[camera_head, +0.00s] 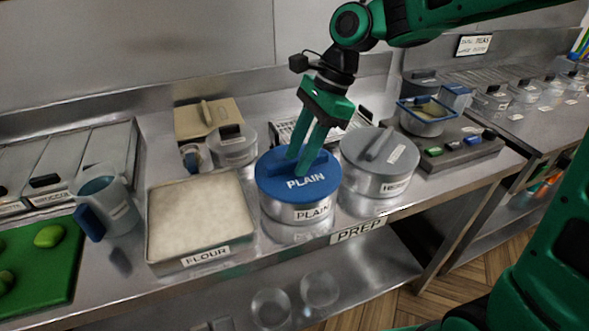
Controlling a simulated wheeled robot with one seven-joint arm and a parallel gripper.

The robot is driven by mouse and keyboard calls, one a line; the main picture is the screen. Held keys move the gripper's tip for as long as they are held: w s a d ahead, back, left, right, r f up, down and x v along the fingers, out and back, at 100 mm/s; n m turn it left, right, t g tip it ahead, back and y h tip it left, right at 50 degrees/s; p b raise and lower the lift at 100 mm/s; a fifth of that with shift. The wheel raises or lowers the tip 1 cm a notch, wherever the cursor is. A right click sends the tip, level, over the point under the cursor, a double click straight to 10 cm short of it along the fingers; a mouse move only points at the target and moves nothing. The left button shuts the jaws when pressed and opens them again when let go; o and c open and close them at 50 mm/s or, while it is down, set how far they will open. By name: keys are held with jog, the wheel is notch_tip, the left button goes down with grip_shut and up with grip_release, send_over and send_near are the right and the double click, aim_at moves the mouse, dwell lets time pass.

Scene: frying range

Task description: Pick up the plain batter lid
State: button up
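The plain batter lid (275,184) is a round blue lid with a raised bar handle and "PLAIN" in white. It sits level on a round metal pot (285,209), which also has a "PLAIN" label. My gripper (297,166) points down at the lid from above, with its two green fingers spread apart. One fingertip is behind the lid's handle and the other is in front of it. The fingers cover part of the handle, and whether they press on it cannot be made out.
A grey-lidded pot (378,178) stands close on the right. A flour tray (200,210) is on the left, with a measuring jug (112,205) beyond it. A clear tub (233,146) is behind left. The counter's front edge, labelled "PREP", runs just before the pots.

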jog(key=shift+f, duration=0.1)
dwell(0.3)
grip_shut()
